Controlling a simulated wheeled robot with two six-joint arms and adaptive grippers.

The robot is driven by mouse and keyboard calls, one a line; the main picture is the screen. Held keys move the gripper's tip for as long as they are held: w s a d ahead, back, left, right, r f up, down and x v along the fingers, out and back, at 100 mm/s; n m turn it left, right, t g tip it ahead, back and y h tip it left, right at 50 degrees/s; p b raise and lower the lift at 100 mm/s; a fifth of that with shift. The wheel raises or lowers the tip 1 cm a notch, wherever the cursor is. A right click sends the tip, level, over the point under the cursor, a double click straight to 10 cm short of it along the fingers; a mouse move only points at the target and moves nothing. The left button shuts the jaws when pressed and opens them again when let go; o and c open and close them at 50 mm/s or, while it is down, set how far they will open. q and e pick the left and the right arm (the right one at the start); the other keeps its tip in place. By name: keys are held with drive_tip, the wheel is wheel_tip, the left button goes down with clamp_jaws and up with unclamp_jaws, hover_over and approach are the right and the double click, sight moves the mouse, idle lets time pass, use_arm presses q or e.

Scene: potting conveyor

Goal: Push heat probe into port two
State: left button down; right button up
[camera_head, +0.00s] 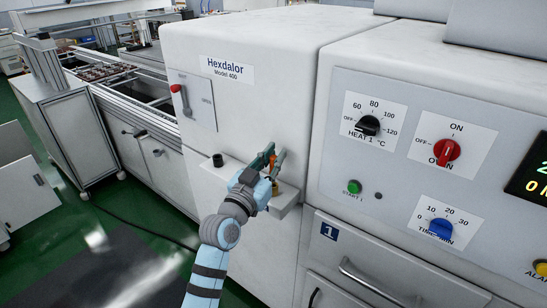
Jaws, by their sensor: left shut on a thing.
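My left gripper (272,161) is in front of the lower face of the white Hexdalor machine (245,105), just above a small white ledge (288,204). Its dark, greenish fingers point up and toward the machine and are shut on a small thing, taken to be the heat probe. The fingers and wrist hide most of it. A small orange-brown part (275,186) shows beside the gripper; I cannot tell whether it belongs to the probe or the ledge. A black round fitting (217,160) stands at the ledge's left end. Port numbers cannot be read. My right gripper is out of view.
A red-handled switch (177,88) is on a panel at left. The oven control panel (408,175) at right has black, red and blue knobs and a green start button (354,187).

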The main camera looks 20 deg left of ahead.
use_arm(q)
drive_tip(key=shift+f+b, duration=1.8)
drive_tip(key=shift+f, duration=0.1)
drive_tip(key=c, duration=1.5)
unclamp_jaws()
drive_tip(key=shift+o, duration=0.2)
drive_tip(key=shift+s, duration=0.1)
drive_tip(key=v, duration=1.1)
drive_tip(key=shift+s, duration=0.4)
drive_tip(key=shift+f, duration=0.1)
